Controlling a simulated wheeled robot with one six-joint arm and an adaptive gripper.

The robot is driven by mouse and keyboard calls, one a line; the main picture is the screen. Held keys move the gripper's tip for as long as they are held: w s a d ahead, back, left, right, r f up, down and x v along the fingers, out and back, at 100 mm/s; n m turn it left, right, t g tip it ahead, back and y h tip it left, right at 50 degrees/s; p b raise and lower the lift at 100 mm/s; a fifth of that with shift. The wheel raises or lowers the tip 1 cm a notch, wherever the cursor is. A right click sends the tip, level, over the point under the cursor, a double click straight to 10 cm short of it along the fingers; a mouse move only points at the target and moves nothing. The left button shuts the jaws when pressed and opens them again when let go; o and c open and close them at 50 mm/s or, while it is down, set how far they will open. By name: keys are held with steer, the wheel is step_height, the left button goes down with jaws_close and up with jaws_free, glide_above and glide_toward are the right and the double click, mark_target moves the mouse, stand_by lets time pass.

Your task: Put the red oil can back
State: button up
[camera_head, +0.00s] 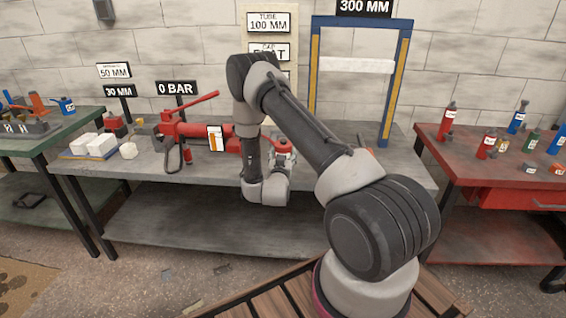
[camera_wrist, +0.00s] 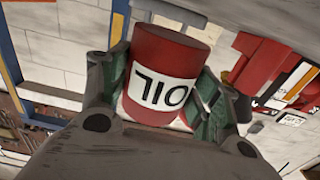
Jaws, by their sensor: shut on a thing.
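The red oil can (camera_wrist: 172,62) fills the middle of the wrist view. It is a red cylinder with a white band, and its black OIL lettering appears upside down. My gripper (camera_wrist: 165,92) is shut on it, with one greenish finger pad on each side. In the head view my gripper (camera_head: 282,152) is over the grey middle bench, at the right end of the red hydraulic tool. A small red patch (camera_head: 284,142) shows there, but I cannot tell whether it is the can. My arm hides part of the bench behind it.
The red hydraulic tool (camera_head: 205,130) lies on the grey bench (camera_head: 215,170), left of my gripper. A blue and yellow frame (camera_head: 400,90) stands at the back. The red bench (camera_head: 470,168) at right holds several bottles and cans. A green bench (camera_head: 45,145) stands at left.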

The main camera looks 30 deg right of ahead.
steer(key=shift+f, duration=1.45)
steer(key=shift+a+f, duration=0.1)
steer(key=shift+f, duration=0.05)
steer(key=o, duration=1.4)
steer(key=shift+c, duration=0.2)
